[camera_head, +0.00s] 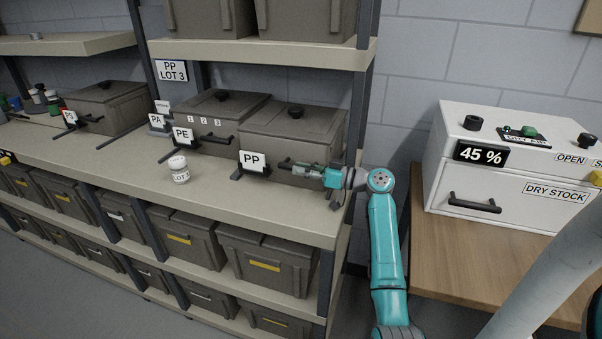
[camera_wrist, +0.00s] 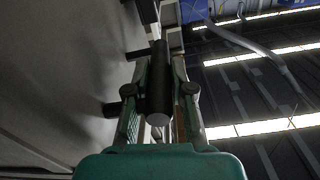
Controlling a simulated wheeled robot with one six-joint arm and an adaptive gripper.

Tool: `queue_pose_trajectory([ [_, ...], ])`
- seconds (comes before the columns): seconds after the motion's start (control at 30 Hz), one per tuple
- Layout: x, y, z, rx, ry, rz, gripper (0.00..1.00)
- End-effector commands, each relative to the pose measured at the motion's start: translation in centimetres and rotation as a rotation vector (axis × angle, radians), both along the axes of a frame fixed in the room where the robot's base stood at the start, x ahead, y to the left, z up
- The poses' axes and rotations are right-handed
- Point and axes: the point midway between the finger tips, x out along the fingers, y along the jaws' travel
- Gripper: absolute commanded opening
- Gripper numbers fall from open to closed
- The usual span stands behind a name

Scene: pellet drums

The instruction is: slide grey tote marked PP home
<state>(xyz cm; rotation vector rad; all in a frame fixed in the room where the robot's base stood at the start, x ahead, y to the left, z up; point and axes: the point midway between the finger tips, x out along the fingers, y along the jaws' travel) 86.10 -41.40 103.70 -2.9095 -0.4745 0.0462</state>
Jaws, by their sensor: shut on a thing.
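The grey tote marked PP (camera_head: 300,125) sits on the middle shelf at its right end, lid on, with a black knob on top. The PP sign (camera_head: 252,161) stands in front of its left front corner. My gripper (camera_head: 297,167) reaches in from the right and is shut on the tote's black bar handle, on its front face. In the wrist view the dark handle (camera_wrist: 160,85) lies between the two fingers of my gripper (camera_wrist: 160,95). My gripper hides part of the handle and the front. How far back the tote sits cannot be told.
The PE tote (camera_head: 215,115) is close on the left, with a white LOT jar (camera_head: 179,170) on the shelf (camera_head: 130,165) in front. A shelf post (camera_head: 362,110) stands to the right. A white dryer cabinet (camera_head: 500,160) reading 45 % stands on a wooden table (camera_head: 430,255).

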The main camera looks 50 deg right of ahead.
Motion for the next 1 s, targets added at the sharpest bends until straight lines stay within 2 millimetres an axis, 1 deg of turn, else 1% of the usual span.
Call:
queue_pose_trajectory([
  [0.03,0.0,-0.2,-0.4,0.001,0.004,-0.004,0.0],
  [0.23,0.0,-0.2,-0.4,0.0,0.005,-0.004,0.0],
  [0.33,0.1,-0.5,-0.4,0.0,0.005,-0.004,0.0],
  [0.9,1.6,-5.0,-0.4,0.0,0.006,-0.004,0.0],
  [1.0,1.7,-5.6,-0.4,0.0,0.005,-0.004,0.0],
])
